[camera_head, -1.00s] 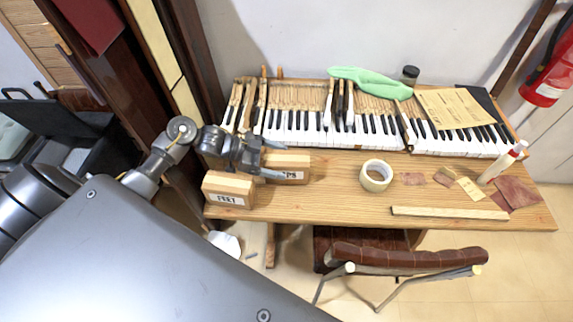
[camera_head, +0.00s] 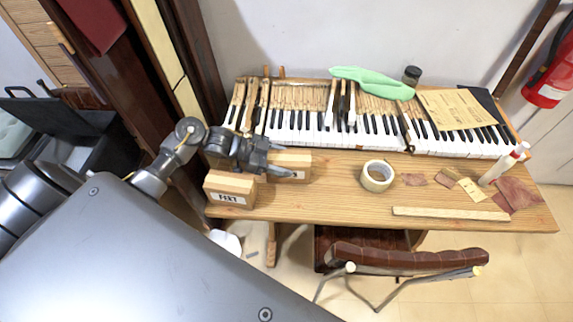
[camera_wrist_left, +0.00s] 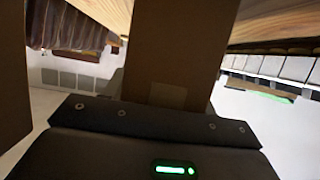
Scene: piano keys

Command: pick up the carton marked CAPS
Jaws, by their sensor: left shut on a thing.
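The CAPS carton (camera_head: 303,161) is a small tan box on the wooden desk, in front of the piano keys, in the head view. My left gripper (camera_head: 284,158) is shut on it, with fingers along its near and far sides. The near finger covers most of its label, so only a part shows. In the left wrist view the brown carton (camera_wrist_left: 180,50) fills the space in front of the palm. It seems to rest on the desk; I see no clear gap below it. My right gripper is out of view.
A second carton, its label apparently FELT (camera_head: 230,187), stands close at the near left. The keyboard (camera_head: 300,125) lies behind. Bare desk (camera_head: 330,195) is free between carton and tape.

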